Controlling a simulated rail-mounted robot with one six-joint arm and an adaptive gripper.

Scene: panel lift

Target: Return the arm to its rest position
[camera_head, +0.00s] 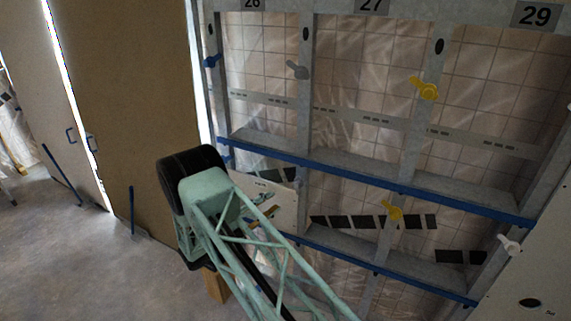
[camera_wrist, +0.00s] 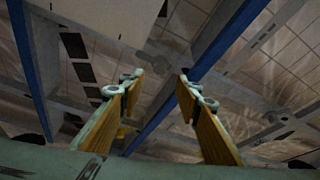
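My arm reaches up from the bottom of the head view, a pale green lattice link ending in a dark joint. My gripper (camera_wrist: 160,85) shows in the wrist view with its two wood-coloured, padded fingers spread wide apart. Nothing is between the fingers. Behind them is the metal frame with blue rails (camera_wrist: 225,40). In the head view the gripper is mostly hidden behind my arm; a bit of tan and yellow shows beside the arm, in front of a white panel.
A metal stud frame (camera_head: 305,110) with blue rails (camera_head: 380,181) and yellow (camera_head: 424,88), grey (camera_head: 297,69) and blue (camera_head: 212,61) latches fills the right. A white panel (camera_head: 285,208) sits low in it. Brown boards (camera_head: 130,90) stand left. Floor (camera_head: 60,260) is open at lower left.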

